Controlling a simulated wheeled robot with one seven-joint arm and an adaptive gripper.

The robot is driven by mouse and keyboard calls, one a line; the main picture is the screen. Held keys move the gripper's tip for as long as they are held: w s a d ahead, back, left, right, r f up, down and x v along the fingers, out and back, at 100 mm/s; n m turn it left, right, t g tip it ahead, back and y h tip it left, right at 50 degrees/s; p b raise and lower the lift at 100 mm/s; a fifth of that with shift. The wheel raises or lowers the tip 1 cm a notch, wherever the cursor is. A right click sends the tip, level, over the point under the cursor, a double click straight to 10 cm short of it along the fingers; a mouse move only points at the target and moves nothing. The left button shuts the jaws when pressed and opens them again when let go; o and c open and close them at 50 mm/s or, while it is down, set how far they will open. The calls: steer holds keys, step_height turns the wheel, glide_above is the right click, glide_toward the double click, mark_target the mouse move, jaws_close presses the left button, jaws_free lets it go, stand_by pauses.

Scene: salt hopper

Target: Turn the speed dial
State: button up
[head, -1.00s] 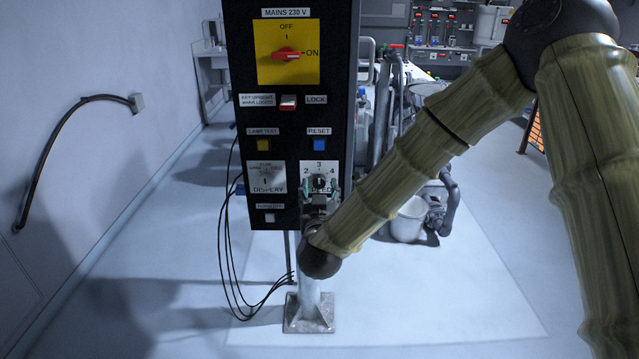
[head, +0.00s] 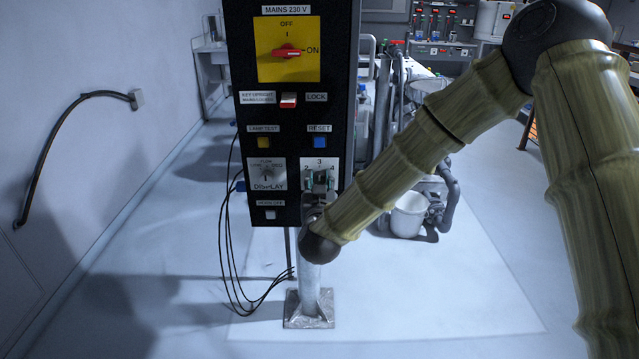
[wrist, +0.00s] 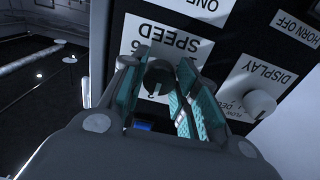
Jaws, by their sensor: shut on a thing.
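The speed dial (wrist: 158,76) is a dark round knob on a white plate marked SPEED, seen upside down in the wrist view. In the head view its white plate (head: 319,163), with numbers 2, 3 and 4 showing, sits low on the right of the black panel. My gripper (head: 319,182) is in front of the dial and hides most of it. In the wrist view its teal-padded fingers (wrist: 163,90) stand on either side of the knob and are shut on it. The dial's pointer cannot be made out.
The DISPLAY knob (wrist: 259,103) is close beside the gripper. Black cables (head: 232,255) hang at the panel's left.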

steer(key=shift+m, duration=0.3)
steer(key=m+b, duration=0.2)
steer(key=shift+f+b, duration=0.2)
steer(key=shift+b, duration=0.15)
steer(key=m+b, duration=0.2)
steer(key=m, duration=0.1)
steer(key=m+b, duration=0.2)
steer(key=m, duration=0.1)
steer(key=shift+b, duration=0.3)
steer(key=shift+r+m+b, duration=0.15)
steer(key=shift+m+b, duration=0.75)
steer(key=shift+m, duration=0.7)
steer(key=o, duration=1)
steer(key=shift+r, duration=0.1)
